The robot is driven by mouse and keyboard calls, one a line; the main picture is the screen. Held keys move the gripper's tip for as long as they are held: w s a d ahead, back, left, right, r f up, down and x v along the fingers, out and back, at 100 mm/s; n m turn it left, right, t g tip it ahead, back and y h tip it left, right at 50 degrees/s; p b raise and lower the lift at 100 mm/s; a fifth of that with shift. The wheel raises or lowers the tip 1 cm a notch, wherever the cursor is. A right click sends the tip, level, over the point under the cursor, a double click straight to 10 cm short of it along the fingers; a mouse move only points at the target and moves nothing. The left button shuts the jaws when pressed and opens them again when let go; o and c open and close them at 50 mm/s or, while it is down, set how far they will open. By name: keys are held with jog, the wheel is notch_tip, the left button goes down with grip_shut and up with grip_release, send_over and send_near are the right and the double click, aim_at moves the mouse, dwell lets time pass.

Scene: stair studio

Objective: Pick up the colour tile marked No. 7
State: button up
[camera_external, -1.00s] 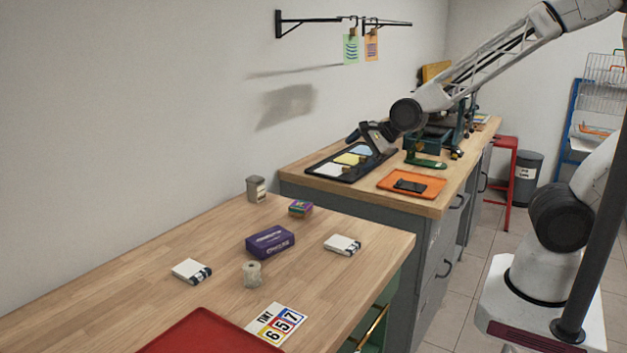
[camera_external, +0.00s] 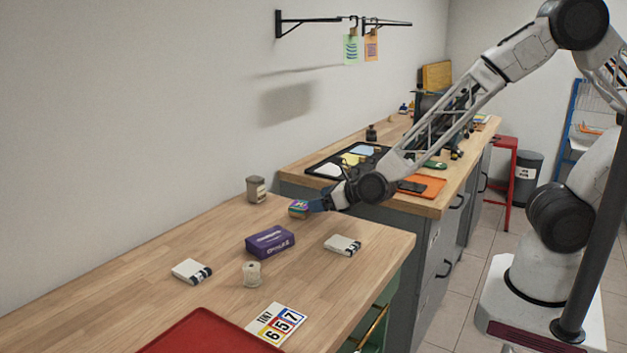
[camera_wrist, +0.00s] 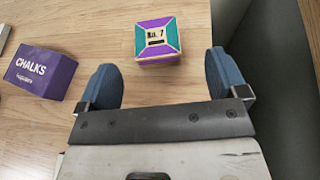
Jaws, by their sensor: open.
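The colour tile marked No. 7 (camera_wrist: 157,41) is a small box-like block with teal and purple faces and a pale label on top. It lies on the wooden table, and in the external view the tile (camera_external: 298,209) is near the table's back right side. My gripper (camera_wrist: 168,85) is open, with its two blue fingers spread. In the wrist view the tile is beyond the fingertips, between their lines, with nothing between the fingers. In the external view my gripper (camera_external: 318,204) is close to the tile's right side and partly overlaps it.
A purple chalks box (camera_external: 270,242) lies near the tile; it also shows in the wrist view (camera_wrist: 40,72). A grey-brown canister (camera_external: 256,189), a spool (camera_external: 252,274), two white packs (camera_external: 192,271) (camera_external: 342,245), a number card (camera_external: 277,324) and a red tray (camera_external: 203,335) are on the table.

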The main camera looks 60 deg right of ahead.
aim_at(299, 204)
dwell(0.4)
jog(key=shift+x, duration=1.3)
jog(key=shift+a+x, duration=0.15)
jog(key=shift+x, duration=1.15)
jog(key=shift+a+x, duration=0.1)
jog(key=shift+x, duration=1.2)
jog(key=c, duration=1)
jog(key=shift+r, duration=0.15)
